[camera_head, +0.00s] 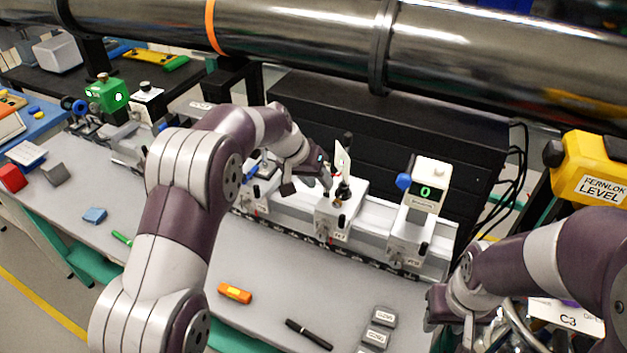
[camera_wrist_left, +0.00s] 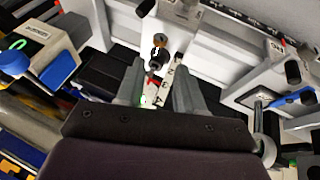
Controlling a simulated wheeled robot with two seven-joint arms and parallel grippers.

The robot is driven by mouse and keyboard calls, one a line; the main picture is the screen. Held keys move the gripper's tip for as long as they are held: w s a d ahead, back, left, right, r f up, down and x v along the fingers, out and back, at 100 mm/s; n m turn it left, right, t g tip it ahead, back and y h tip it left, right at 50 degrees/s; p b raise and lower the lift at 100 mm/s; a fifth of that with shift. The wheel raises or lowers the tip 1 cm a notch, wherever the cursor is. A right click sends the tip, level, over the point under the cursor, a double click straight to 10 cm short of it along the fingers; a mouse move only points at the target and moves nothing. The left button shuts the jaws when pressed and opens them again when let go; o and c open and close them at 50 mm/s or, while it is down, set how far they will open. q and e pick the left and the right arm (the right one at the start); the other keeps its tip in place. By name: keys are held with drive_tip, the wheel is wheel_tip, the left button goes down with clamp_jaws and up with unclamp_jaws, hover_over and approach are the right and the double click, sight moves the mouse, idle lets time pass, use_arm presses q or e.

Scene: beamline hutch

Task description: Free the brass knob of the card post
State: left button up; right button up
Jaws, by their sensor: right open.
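The card post (camera_head: 343,192) stands on a white carriage on the rail in the middle of the bench, with an upright pale card (camera_head: 342,160) on it. In the left wrist view a black and brass-coloured knob (camera_wrist_left: 159,42) shows just beyond the fingertips. My left gripper (camera_head: 318,178) is at the card post. In the left wrist view its fingers (camera_wrist_left: 158,88) are apart, with a pale lettered strip between them; I cannot tell whether they touch anything. My right gripper (camera_head: 450,318) is open at the lower right, away from the post.
A carriage with a green "0" display (camera_head: 426,190) stands to the right on the rail. A large steel pipe (camera_head: 300,40) runs overhead behind. An orange block (camera_head: 235,293), a black marker (camera_head: 309,334) and grey blocks (camera_head: 379,330) lie on the front bench. The bench front between them is clear.

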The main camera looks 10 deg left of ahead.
sight(338, 202)
use_arm(q)
drive_tip(key=s+d+r+m+y+p, duration=0.2)
drive_tip(key=s+d+m+y+p, duration=0.25)
drive_tip(key=s+d, duration=0.4)
drive_tip(key=w+a+f+n+p, duration=0.1)
drive_tip(key=w+f, duration=0.2)
drive_tip(key=w+a+f+n+t+y+p, duration=0.1)
drive_tip(key=w+f+p, duration=0.1)
drive_tip(key=w+f, duration=0.2)
drive_tip(key=w+a+f+n+t+y+p, duration=0.1)
drive_tip(key=w+f, duration=0.2)
drive_tip(key=shift+w+a+f+p, duration=0.15)
drive_tip(key=shift+w+f+p, duration=0.1)
drive_tip(key=shift+w+p, duration=0.15)
drive_tip(key=shift+f, duration=0.2)
